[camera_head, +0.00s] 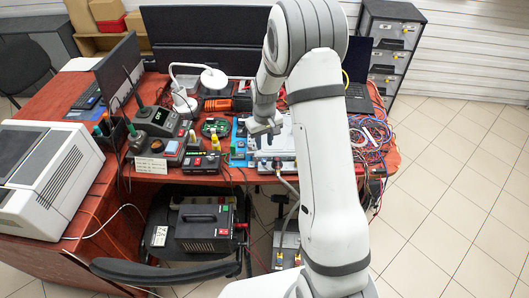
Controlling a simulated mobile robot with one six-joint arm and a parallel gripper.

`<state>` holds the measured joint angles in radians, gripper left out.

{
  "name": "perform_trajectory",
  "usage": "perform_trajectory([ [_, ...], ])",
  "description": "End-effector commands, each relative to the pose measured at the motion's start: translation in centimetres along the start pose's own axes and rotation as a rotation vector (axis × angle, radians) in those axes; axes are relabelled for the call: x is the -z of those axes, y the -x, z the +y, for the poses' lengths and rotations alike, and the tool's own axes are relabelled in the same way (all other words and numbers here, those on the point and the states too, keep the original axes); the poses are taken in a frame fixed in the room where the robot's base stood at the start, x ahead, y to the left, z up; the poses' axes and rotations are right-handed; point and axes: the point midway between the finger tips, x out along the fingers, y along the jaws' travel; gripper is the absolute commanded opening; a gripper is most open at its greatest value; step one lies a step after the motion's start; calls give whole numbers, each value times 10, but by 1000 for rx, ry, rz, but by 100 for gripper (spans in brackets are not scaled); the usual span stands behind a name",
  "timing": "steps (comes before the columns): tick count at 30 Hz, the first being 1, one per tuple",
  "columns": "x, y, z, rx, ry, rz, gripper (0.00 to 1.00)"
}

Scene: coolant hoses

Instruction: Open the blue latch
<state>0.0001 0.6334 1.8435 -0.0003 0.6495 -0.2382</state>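My arm reaches forward over the red-brown workbench (51,109), and my gripper (264,132) points down above its middle right part. The gripper is small and partly hidden by the arm, so its finger opening is unclear. A small blue part (238,132) shows just left of the gripper, among the equipment. I cannot tell whether it is the blue latch, and no latch can be made out clearly. A grey-white unit with hose fittings (274,166) sits at the bench's front edge below the gripper.
A large white printer-like machine (40,170) stands at the left. Control boxes (160,120) crowd the bench. Tangled cables (373,140) lie at the right. A black chair (165,270) and a black power unit (200,228) are in front. The tiled floor (455,190) at right is clear.

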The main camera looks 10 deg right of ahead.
Motion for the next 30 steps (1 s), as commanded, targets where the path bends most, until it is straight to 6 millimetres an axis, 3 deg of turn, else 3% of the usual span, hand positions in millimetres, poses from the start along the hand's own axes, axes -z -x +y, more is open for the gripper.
perform_trajectory([
  [6,9,-25,3,4,14,-15,27],
  [21,7,-91,3,4,13,-17,27],
  [30,8,-101,3,4,13,-14,27],
])
